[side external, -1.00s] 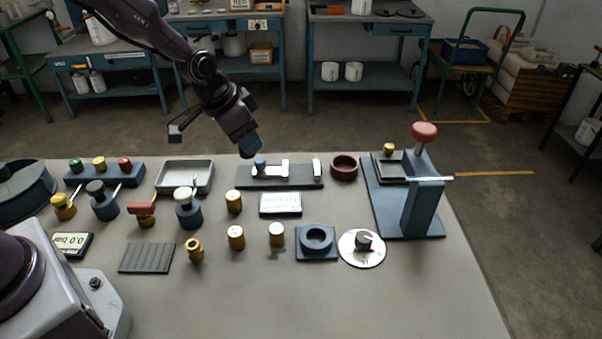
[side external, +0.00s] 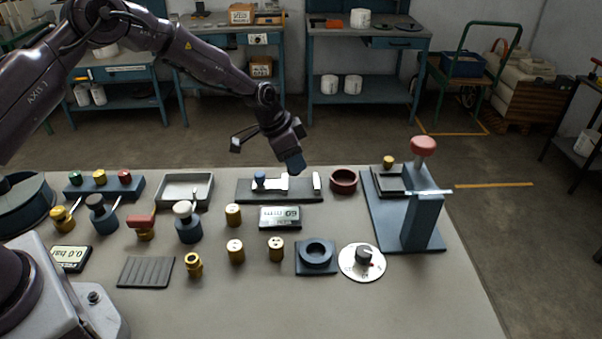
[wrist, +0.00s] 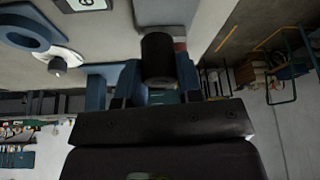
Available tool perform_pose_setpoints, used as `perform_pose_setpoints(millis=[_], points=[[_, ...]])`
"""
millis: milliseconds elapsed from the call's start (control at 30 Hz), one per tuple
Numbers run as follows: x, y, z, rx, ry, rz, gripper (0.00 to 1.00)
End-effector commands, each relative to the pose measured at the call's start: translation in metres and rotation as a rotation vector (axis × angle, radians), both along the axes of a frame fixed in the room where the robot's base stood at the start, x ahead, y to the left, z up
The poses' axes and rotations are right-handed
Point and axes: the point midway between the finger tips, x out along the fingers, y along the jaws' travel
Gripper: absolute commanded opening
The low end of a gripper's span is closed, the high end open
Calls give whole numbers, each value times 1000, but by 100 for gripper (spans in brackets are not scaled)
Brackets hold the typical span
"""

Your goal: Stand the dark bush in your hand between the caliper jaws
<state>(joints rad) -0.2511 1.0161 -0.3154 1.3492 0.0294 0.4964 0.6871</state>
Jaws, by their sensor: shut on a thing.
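My gripper (side external: 292,162) hangs above and behind the caliper (side external: 300,197), its blue fingertips pointing down and tilted. In the wrist view my gripper (wrist: 158,85) is shut on the dark bush (wrist: 158,50), a near-black cylinder that sticks out past the fingers. In the side view the bush cannot be told apart from the fingertips. The caliper is a dark plate with a white jaw piece (side external: 272,184) and blue knob (side external: 260,179) on the left. A separate white jaw (side external: 316,181) stands at the right, with an empty gap between them.
A brown-red ring (side external: 343,181) stands just right of the caliper, and a blue press (side external: 423,215) farther right. A grey tray (side external: 184,189) is to the left. A display (side external: 280,217) and several brass pieces (side external: 233,214) stand in front.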

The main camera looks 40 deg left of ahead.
Motion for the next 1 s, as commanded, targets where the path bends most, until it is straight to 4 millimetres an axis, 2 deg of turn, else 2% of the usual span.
perform_pose_setpoints(millis=[33,200,367,567,933,967,1000], points=[[6,-1,-9,0,0,-1,8],[17,-1,-20,0,-1,-1,8],[22,-1,-27,0,-1,-2,8],[22,-1,-54,0,0,-1,8],[21,-1,-59,1,-2,-1,8],[21,-1,-58,1,-2,-1,40],[21,-1,-58,1,-1,-1,49]])
